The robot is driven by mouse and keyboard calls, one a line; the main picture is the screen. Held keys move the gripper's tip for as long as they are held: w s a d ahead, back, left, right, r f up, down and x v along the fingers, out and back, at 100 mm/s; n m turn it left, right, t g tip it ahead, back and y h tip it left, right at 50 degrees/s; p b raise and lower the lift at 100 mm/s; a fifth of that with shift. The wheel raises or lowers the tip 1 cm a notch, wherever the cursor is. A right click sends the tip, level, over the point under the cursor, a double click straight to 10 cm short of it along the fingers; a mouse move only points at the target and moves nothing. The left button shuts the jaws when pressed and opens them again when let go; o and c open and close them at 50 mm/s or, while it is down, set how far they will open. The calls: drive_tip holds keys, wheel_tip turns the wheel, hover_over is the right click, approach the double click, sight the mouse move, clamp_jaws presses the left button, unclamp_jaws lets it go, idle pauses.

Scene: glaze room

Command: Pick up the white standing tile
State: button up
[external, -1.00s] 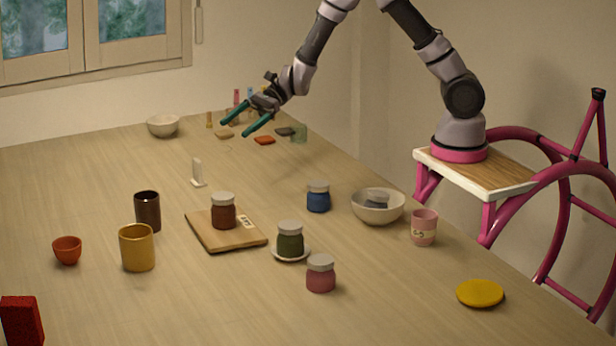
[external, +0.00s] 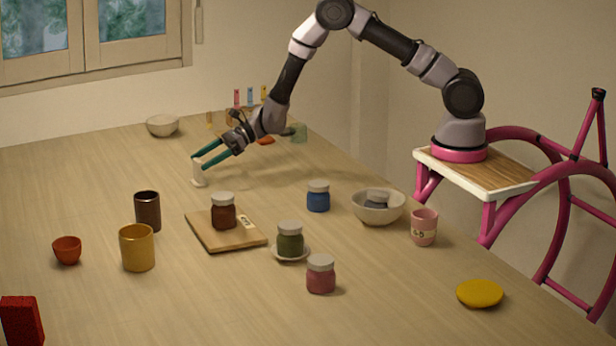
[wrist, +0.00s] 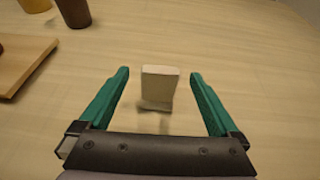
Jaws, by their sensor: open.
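The white standing tile (wrist: 159,84) stands upright on a small foot on the table in the wrist view. It sits between the open green fingers of my gripper (wrist: 160,78), with a gap on each side and nothing touching it. In the external view the tile (external: 198,173) is at the left of the fingertips of my gripper (external: 200,161), which partly cover its upper part. My gripper is open and empty, low over the table.
A wooden board (external: 228,240) bearing a brown jar (external: 223,215), and a dark brown cup (external: 148,211), stand nearer the camera. Bare table surrounds the tile.

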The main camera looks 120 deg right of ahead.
drive_tip(key=shift+x, duration=1.3)
drive_tip(key=shift+r, duration=0.1)
clamp_jaws()
